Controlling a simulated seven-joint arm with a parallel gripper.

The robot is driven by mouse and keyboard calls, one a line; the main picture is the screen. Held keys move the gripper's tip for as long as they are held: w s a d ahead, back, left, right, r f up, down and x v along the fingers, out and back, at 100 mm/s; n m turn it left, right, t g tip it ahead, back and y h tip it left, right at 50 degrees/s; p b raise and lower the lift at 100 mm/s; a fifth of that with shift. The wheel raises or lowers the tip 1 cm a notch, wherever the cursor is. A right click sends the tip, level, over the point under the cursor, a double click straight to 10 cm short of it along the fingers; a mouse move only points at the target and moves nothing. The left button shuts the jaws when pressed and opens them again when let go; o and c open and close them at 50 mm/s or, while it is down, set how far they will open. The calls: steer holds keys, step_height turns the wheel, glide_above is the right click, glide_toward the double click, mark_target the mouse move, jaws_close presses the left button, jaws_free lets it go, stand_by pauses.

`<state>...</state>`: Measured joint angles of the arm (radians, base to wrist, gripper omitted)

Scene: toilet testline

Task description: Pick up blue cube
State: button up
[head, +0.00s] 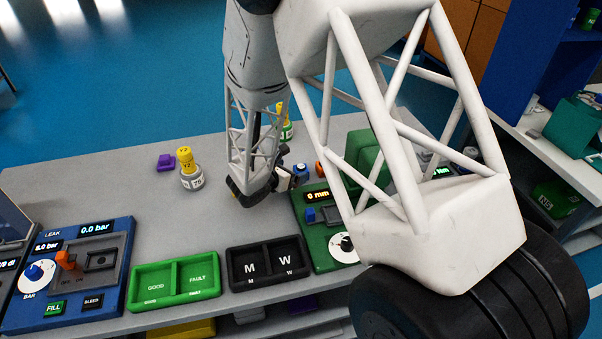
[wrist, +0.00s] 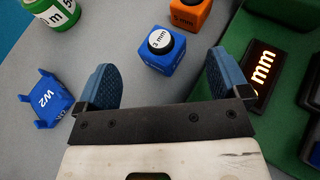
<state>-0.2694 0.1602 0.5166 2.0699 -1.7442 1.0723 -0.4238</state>
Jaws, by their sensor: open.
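The blue cube (wrist: 162,50) has a round black-and-white top marked "3 mm". In the wrist view it sits on the grey table beyond my gripper (wrist: 165,85), in line with the gap between the two blue fingertips. The fingers are apart, with nothing between them. In the head view the blue cube (head: 301,170) shows small, just right of my gripper (head: 290,180), whose fingers are partly hidden there.
An orange cube (wrist: 190,14) stands close behind the blue cube. The green gauge station (wrist: 285,115) is close on the right. Green (head: 174,280) and black (head: 268,264) trays lie in front.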

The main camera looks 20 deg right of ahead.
mark_target(299, 167)
steer(key=shift+w+d, duration=0.1)
stand_by(0.3)
steer(key=shift+x, duration=2.5)
steer(key=shift+d+r, duration=0.1)
steer(key=c, duration=1)
